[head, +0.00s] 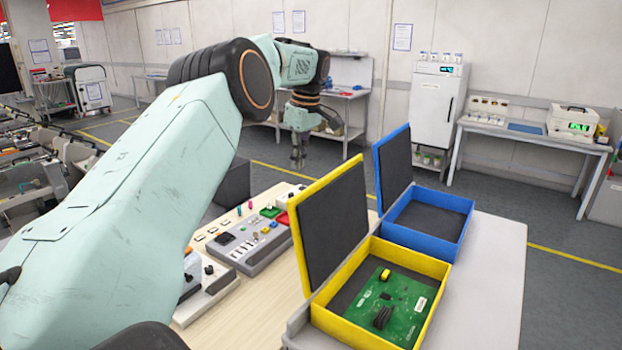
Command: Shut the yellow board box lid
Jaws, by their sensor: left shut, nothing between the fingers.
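The yellow board box (436,269) stands on the table at the lower right. Its yellow-rimmed lid (334,213) with a dark lining is open, standing nearly upright on the box's left side. A green circuit board (402,300) with dark parts lies inside the box. My left arm reaches in from the left, and my left gripper (298,158) points down beyond the lid, up and left of it. It is shut with nothing in it and looks apart from the lid. My right gripper is not in view.
A blue box (462,206) with its lid (393,168) open stands just behind the yellow one. Left of the lid, a grey panel (262,252) with small parts lies on the table. The tabletop (492,285) right of the boxes is clear.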

